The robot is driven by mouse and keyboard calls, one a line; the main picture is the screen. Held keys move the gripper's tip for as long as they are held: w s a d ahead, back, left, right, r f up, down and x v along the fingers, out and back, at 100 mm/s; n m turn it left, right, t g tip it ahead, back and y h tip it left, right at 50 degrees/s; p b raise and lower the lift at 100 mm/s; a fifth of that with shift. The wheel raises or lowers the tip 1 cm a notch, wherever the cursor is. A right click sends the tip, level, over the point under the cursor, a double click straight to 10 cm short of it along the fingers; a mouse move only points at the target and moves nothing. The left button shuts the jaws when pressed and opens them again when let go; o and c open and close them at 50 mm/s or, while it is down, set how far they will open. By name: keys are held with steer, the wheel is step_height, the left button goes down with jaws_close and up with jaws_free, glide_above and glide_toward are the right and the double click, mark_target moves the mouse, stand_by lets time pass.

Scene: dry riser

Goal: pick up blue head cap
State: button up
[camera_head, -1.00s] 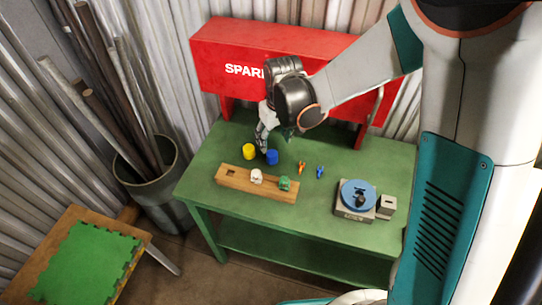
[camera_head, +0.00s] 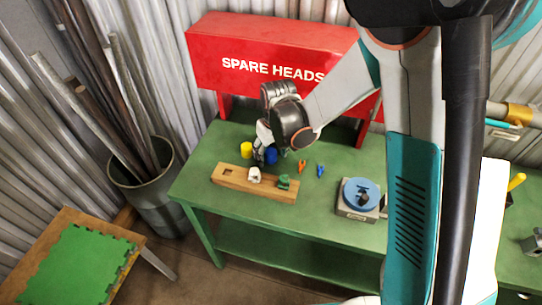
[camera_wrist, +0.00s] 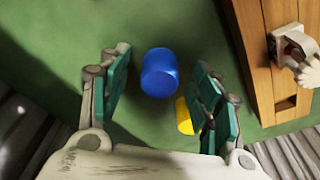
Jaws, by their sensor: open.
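The blue head cap (camera_head: 271,155) is a small blue cylinder on the green table. In the wrist view the blue cap (camera_wrist: 160,73) lies between and just ahead of the two teal-padded fingers, with green surface around it. My gripper (camera_wrist: 164,92) is open and empty. In the head view my gripper (camera_head: 262,152) hangs down over the table right beside the blue cap and partly covers it. A yellow cap (camera_head: 246,150) stands just left of it. In the wrist view the yellow cap (camera_wrist: 185,116) is partly hidden behind the right finger.
A wooden block (camera_head: 238,179) with a white piece (camera_head: 254,175) and a green piece (camera_head: 284,182) lies in front. Orange (camera_head: 302,166) and blue (camera_head: 320,170) small items lie to the right, before a blue round device (camera_head: 360,192). A red SPARE HEADS cabinet (camera_head: 215,65) stands behind.

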steer(key=c, duration=0.8)
steer(key=shift+o, duration=0.2)
steer(key=shift+r, duration=0.15)
